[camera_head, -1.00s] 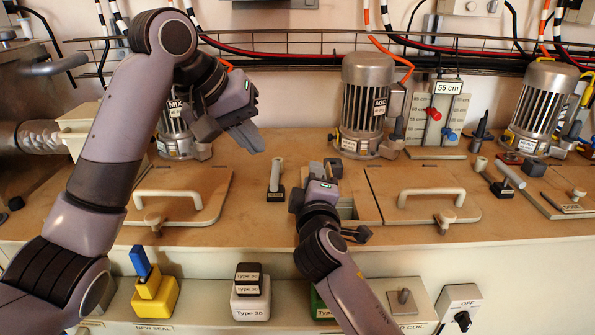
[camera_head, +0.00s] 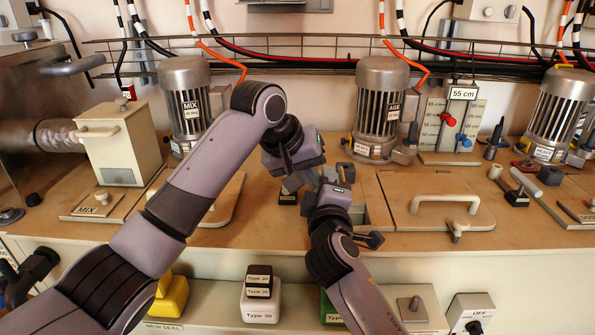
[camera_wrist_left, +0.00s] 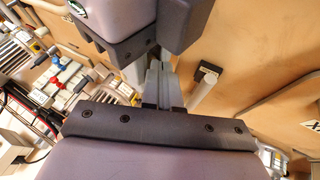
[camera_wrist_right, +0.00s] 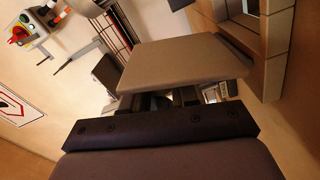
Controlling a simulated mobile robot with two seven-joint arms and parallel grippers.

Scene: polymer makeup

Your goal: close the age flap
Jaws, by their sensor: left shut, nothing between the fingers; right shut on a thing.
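A flat grey-tan plate (camera_wrist_right: 180,62), apparently the age flap, stands over my right gripper's jaws in the right wrist view. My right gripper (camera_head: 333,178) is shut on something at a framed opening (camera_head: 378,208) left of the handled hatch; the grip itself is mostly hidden. The opening's frame (camera_wrist_right: 272,50) shows beside the plate in the right wrist view. My left gripper (camera_head: 291,184) is shut and empty, just left of the right one. Its closed fingers (camera_wrist_left: 161,84) point towards dark gripper parts in the left wrist view. The flap is not clearly visible in the head view.
The AGE motor (camera_head: 384,108) stands behind the grippers. A handled hatch (camera_head: 410,222) lies to the right. A pale rod on a black base (camera_wrist_left: 204,88) is close beside my left fingers. The MIX box (camera_head: 118,148) stands at the left.

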